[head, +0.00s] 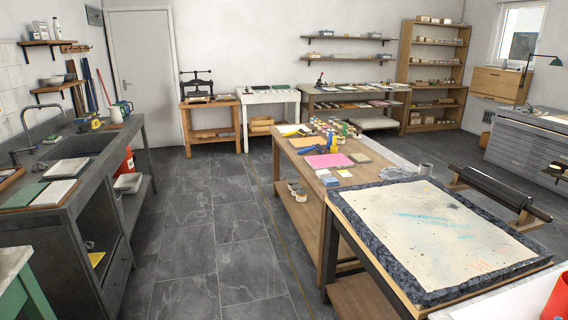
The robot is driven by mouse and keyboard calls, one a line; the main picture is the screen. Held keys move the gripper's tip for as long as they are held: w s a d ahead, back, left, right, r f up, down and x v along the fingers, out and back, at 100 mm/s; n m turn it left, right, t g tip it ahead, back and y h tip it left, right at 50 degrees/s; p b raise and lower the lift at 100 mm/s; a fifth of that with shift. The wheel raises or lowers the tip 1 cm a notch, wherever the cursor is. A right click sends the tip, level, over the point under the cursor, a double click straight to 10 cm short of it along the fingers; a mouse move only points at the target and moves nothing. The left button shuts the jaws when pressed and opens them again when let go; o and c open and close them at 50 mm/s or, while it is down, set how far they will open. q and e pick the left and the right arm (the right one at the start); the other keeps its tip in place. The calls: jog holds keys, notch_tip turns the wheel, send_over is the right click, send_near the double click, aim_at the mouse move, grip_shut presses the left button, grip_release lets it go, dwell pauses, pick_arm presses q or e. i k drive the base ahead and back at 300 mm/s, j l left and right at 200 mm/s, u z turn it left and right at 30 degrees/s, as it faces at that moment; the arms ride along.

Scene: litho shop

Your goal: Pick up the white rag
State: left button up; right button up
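I cannot make out a white rag for certain in the head view. Pale things that could be cloth or paper are a flat white piece (61,168) on the left sink counter and a white pile (128,182) on the shelf below that counter. Another pale sheet (291,129) lies at the far end of the middle wooden table. Neither of my grippers is in view.
The sink counter (95,145) runs along the left wall. The wooden table (313,183) and a stone slab (430,222) fill the middle right. A black roller (495,186) stands behind the slab. The dark tiled floor (215,225) between counter and table is clear.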

aim_at(324, 173)
jog(key=i, duration=2.65)
jog(key=i+z, duration=0.1)
jog(key=i, duration=0.4)
jog(key=i+j+z, duration=0.1)
jog(key=i, duration=0.35)
jog(key=i+j+z, duration=0.15)
jog(key=i, duration=0.35)
